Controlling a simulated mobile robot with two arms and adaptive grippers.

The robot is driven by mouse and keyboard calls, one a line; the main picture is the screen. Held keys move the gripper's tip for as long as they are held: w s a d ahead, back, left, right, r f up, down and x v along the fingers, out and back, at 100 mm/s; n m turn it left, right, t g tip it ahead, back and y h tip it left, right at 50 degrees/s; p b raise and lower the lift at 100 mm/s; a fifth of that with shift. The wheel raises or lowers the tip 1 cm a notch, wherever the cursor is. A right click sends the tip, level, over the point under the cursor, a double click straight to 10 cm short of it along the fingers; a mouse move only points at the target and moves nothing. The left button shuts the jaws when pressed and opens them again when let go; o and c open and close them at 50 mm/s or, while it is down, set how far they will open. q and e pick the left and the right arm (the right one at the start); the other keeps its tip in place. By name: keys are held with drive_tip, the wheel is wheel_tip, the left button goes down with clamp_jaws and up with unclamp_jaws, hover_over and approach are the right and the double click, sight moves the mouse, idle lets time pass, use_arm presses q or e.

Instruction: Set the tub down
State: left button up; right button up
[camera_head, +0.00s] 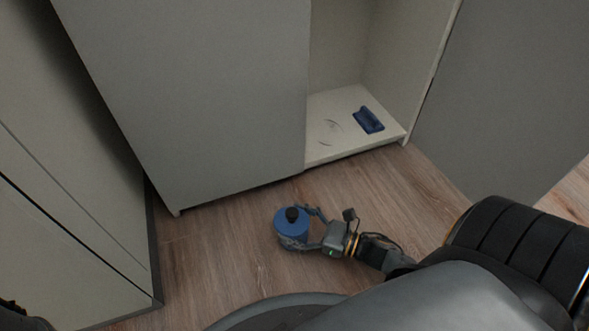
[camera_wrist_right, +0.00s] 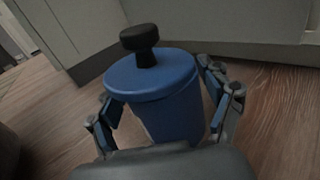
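The tub (camera_head: 290,228) is a blue round container with a blue lid and a black knob on top. It is upright between the fingers of my right gripper (camera_head: 307,229) in the head view, over the wood floor. It also shows in the right wrist view (camera_wrist_right: 165,95), with one finger of the right gripper (camera_wrist_right: 163,112) on each side of it. The fingers appear closed on its sides. I cannot tell whether its base touches the floor. My left gripper is not in view.
An open cabinet compartment (camera_head: 340,105) stands at the back, holding a dark blue object (camera_head: 368,120) on its pale bottom board. A closed grey panel (camera_head: 215,110) is left of it. Another cabinet (camera_head: 75,220) stands at the far left. Wood floor (camera_head: 215,255) around the tub is clear.

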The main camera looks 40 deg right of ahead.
drive_tip(key=shift+o, duration=0.4)
drive_tip(key=shift+r, duration=0.1)
drive_tip(key=shift+s+r, duration=0.1)
drive_tip(key=p+v, duration=0.5)
drive_tip(key=v, duration=0.6)
drive_tip(key=shift+s+d+p, duration=0.1)
drive_tip(key=shift+d+p, duration=0.05)
drive_tip(key=shift+p, duration=0.15)
drive_tip(key=shift+s+d, duration=0.1)
drive_tip(key=shift+s, duration=0.15)
